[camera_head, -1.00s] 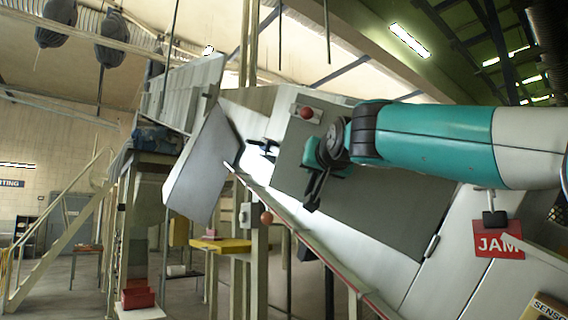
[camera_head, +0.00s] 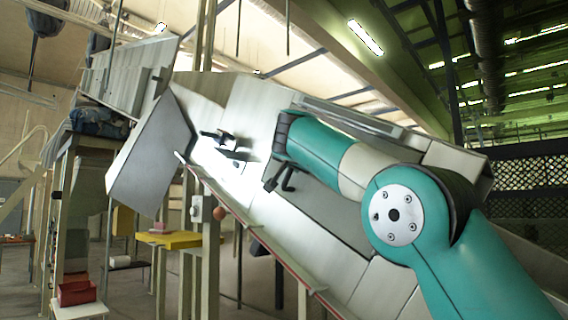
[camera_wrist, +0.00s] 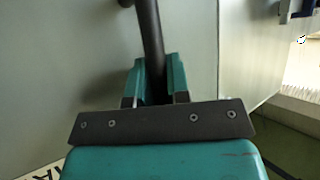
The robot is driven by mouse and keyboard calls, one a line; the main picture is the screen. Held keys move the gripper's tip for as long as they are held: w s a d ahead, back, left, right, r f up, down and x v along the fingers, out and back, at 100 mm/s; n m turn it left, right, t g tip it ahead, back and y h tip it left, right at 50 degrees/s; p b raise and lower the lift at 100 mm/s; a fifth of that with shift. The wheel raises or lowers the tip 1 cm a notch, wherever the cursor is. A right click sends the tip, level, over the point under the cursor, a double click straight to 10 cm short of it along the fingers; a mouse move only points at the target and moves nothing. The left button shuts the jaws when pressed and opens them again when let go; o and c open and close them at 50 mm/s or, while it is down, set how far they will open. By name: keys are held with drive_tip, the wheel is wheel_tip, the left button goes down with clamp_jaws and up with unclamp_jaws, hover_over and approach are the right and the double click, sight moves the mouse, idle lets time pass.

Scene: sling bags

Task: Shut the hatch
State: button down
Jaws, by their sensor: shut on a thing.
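The hatch looks like a flat dark grey panel (camera_head: 335,207) on the sloping side of the pale metal chute (camera_head: 300,270). My arm covers much of it in the head view. My gripper (camera_wrist: 156,88) is shut on a dark bar handle (camera_wrist: 150,45), which stands in front of a grey surface in the wrist view. The end of the handle also shows below my wrist in the head view (camera_head: 271,185); the fingers are hidden there. Left of the hatch is a bright stretch of chute with a black fitting (camera_head: 222,139). I cannot tell how wide any gap is.
A grey flap (camera_head: 150,155) hangs at the chute's left end. A yellow table (camera_head: 170,240) and a red bin (camera_head: 77,292) stand below left.

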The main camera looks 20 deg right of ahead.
drive_tip(key=shift+d+f, duration=0.2)
drive_tip(key=shift+f, duration=0.1)
drive_tip(key=c, duration=1.1)
unclamp_jaws()
drive_tip(key=shift+s+r, duration=0.1)
drive_tip(key=b+v, duration=0.4)
drive_tip(key=v, duration=1.3)
drive_tip(key=shift+a, duration=0.3)
drive_tip(key=shift+s+r, duration=0.1)
